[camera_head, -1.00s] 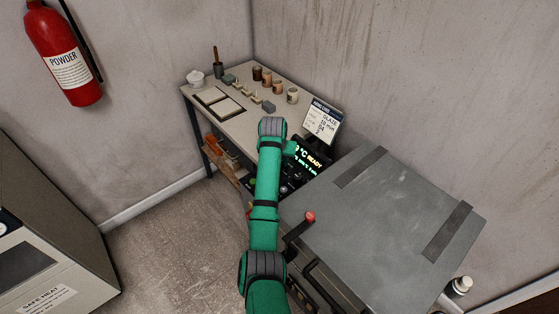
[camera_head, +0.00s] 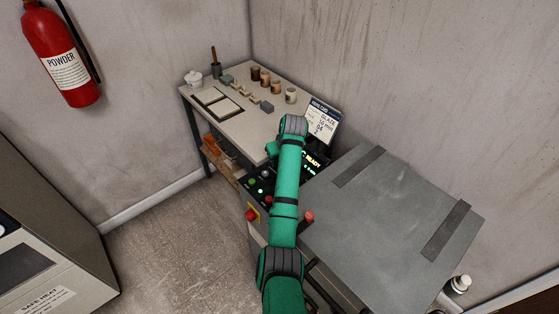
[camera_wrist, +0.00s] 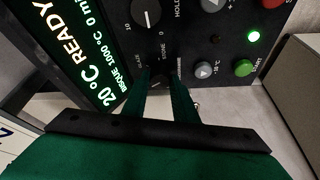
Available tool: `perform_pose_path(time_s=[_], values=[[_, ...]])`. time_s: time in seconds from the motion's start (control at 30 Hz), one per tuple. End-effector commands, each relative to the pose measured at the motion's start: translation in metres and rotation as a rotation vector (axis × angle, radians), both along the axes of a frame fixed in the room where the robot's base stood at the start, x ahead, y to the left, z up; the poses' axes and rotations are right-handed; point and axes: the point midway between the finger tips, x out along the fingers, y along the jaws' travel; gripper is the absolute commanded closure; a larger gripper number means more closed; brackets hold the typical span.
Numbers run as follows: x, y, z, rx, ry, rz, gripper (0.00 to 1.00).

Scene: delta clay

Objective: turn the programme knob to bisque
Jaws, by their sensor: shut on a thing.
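In the wrist view my gripper (camera_wrist: 161,80) reaches down to the dark control panel (camera_wrist: 205,42). Its two green fingers are shut on the small black programme knob (camera_wrist: 158,84), one on each side. The fingers cover much of the knob and its printed labels, so I cannot tell its pointer direction. The kiln display (camera_wrist: 88,62) glows green and reads 20 °C READY, with BISQUE 1000 °C below. In the head view my green arm hides the gripper and knob; part of the display (camera_head: 312,162) shows beside it.
A larger knob (camera_wrist: 147,12) lies close beyond my fingers. In the head view a red stop button (camera_head: 250,216), the kiln lid (camera_head: 390,220) and a worktable (camera_head: 235,123) with pots surround the arm.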

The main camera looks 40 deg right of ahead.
Motion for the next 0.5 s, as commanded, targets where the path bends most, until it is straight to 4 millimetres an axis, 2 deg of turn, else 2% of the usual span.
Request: perform_pose_path(time_s=[0.47, 0.5], values=[[-0.0014, -0.0005, -0.0013, 0.002, 0.004, 0.009, 0.97], [-0.0015, -0.0005, -0.0013, 0.002, 0.004, 0.009, 0.65]])
